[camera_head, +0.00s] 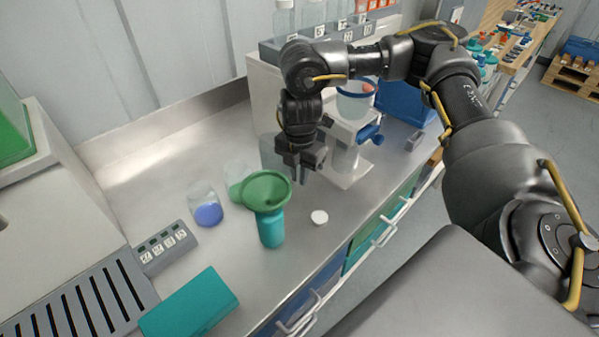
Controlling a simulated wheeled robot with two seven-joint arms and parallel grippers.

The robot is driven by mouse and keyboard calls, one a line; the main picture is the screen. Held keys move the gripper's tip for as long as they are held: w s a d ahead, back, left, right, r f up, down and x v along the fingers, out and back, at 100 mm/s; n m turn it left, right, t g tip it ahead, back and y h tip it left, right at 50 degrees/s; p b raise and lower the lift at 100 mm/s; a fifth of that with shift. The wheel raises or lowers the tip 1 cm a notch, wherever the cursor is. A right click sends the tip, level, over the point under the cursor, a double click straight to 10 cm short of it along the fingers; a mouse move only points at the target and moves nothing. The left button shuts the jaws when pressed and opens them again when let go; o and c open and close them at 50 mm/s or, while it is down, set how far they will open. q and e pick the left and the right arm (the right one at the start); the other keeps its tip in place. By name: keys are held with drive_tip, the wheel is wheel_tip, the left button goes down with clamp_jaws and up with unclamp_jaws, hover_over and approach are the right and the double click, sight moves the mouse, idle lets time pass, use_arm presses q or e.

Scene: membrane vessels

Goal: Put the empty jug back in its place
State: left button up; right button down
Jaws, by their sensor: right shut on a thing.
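My right gripper (304,172) reaches down from the upper right, above the steel counter. It is shut on a see-through greyish vessel, which looks like the jug (270,154), at its left side. The jug is partly hidden by the fingers and seems to hold nothing. It shows just behind the green funnel (266,190), which sits in the neck of a teal bottle (271,229). I cannot tell whether the jug touches the counter. My left gripper is not in view.
Clear vessels with blue (208,213) and green contents (236,190) stand left of the funnel. A white cap (319,217) lies to the right. A white stand (349,165) holds a blue-rimmed vessel (354,104). A teal box (190,304) lies in front. The back-left counter is clear.

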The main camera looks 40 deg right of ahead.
drive_tip(key=shift+r, duration=0.1)
drive_tip(key=shift+s+a+f, duration=0.1)
drive_tip(key=shift+f, duration=0.1)
drive_tip(key=c, duration=1.5)
unclamp_jaws()
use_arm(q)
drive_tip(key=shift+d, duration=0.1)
use_arm(e)
drive_tip(key=shift+o, duration=0.2)
drive_tip(key=shift+r, duration=0.1)
drive_tip(key=shift+r, duration=0.3)
wheel_tip(320, 180, up, 12)
drive_tip(key=shift+f, duration=0.2)
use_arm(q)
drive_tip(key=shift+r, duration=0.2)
